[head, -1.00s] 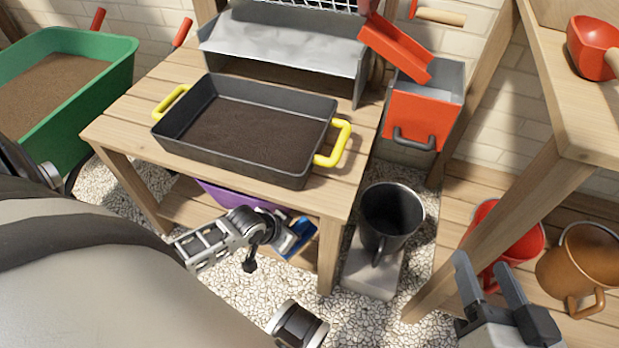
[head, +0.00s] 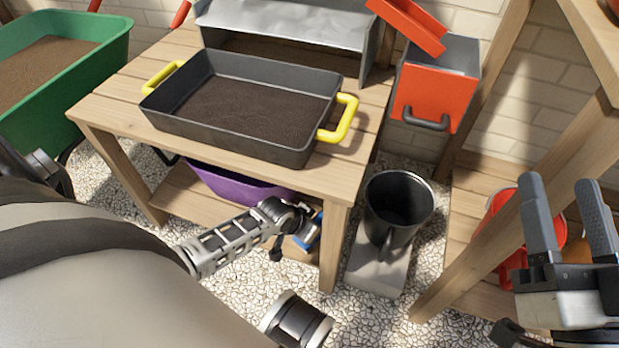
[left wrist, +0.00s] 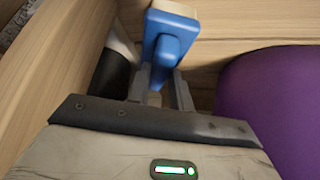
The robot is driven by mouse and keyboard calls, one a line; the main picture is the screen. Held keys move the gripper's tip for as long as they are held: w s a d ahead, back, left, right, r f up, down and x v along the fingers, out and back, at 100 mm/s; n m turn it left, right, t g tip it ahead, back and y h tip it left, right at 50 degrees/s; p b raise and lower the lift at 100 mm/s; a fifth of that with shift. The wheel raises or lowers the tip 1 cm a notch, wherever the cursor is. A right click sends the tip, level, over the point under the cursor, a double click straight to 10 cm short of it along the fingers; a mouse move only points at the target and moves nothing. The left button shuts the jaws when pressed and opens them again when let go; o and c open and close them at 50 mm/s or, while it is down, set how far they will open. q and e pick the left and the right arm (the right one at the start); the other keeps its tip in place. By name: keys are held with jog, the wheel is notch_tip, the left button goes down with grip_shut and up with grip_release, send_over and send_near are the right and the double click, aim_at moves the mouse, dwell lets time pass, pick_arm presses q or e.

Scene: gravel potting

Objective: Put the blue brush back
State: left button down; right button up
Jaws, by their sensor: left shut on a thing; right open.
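The blue brush (left wrist: 168,42) shows in the left wrist view with a pale block or bristle end at the top. My left gripper (left wrist: 162,88) is shut on its blue handle. In the head view the blue brush (head: 307,238) is a small patch, mostly hidden by my left gripper (head: 298,222), which is low under the worktable near its front right leg. Whether the brush touches the lower shelf (head: 185,205) cannot be told. My right gripper (head: 565,215) is open and empty at the right, fingers pointing up, in front of a red bucket.
A purple tub (head: 235,187) stands on the lower shelf beside my left gripper. The table's front leg (head: 335,250) is close on its right. A dark mug (head: 398,210) stands on a grey block (head: 375,270). A black tray (head: 285,148) of soil sits on the tabletop.

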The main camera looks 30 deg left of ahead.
pick_arm(q)
jog(key=shift+f, duration=0.15)
jog(key=c, duration=1.3)
grip_release()
jog(key=shift+o, duration=0.2)
